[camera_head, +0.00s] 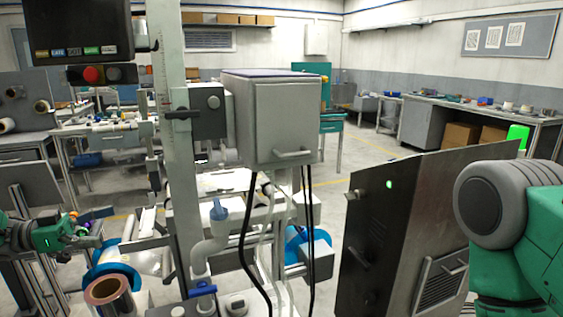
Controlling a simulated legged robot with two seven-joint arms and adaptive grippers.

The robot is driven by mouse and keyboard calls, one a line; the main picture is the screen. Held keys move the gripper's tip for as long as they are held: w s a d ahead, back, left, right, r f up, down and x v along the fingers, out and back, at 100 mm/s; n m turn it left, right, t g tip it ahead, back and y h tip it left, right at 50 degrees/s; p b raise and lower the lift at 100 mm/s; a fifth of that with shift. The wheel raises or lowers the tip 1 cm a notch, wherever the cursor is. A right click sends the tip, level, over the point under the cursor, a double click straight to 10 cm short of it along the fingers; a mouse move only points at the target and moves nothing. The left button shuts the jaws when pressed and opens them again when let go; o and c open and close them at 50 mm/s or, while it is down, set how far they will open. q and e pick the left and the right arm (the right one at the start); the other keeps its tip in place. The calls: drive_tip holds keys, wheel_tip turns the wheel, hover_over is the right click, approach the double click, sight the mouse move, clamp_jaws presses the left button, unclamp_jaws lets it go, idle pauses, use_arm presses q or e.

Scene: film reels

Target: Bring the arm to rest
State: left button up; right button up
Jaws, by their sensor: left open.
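My left arm, green and dark grey, comes in from the left edge. Its gripper (92,226) is small in view, open, and nothing shows between its fingers. It is in front of the machine's left side, above a blue reel (112,272). A shiny roll with a brown core (108,291) is just below that reel at the bottom edge. Another blue reel (298,240) shows partly behind the machine's hoses. My right arm (515,225), green with a grey joint, fills the lower right; its gripper is out of view.
The machine's upright post (175,150), grey box (275,118) and hanging black cables (248,235) stand in the middle. A dark metal cabinet (400,225) stands close to my right arm. A workbench (480,108) runs along the right wall. Open floor (365,150) lies behind.

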use_arm(q)
drive_tip(key=d+f+n+t+y, duration=0.6)
drive_tip(key=d+f+n, duration=0.15)
drive_tip(key=f, duration=0.45)
drive_tip(key=s+d+f+n+g+y, duration=0.1)
drive_tip(key=s+d+f+n+y, duration=0.1)
drive_tip(key=s+f+y, duration=0.3)
drive_tip(key=s+d+f+n+g+y, duration=0.15)
drive_tip(key=s+f, duration=0.25)
drive_tip(key=f, duration=0.4)
drive_tip(key=s+f+g+y, duration=0.1)
drive_tip(key=s+f+g, duration=0.1)
drive_tip(key=s, duration=0.8)
drive_tip(key=s+f+n+g+y, duration=0.1)
drive_tip(key=s+g, duration=0.3)
drive_tip(key=s, duration=0.6)
drive_tip(key=s+f+n+g+y, duration=0.1)
drive_tip(key=s+f+g+y, duration=0.1)
drive_tip(key=s, duration=0.8)
drive_tip(key=shift+a+f+g, duration=0.2)
drive_tip(key=shift+f+g, duration=0.3)
drive_tip(key=shift+g, duration=0.05)
drive_tip(key=shift+y, duration=0.25)
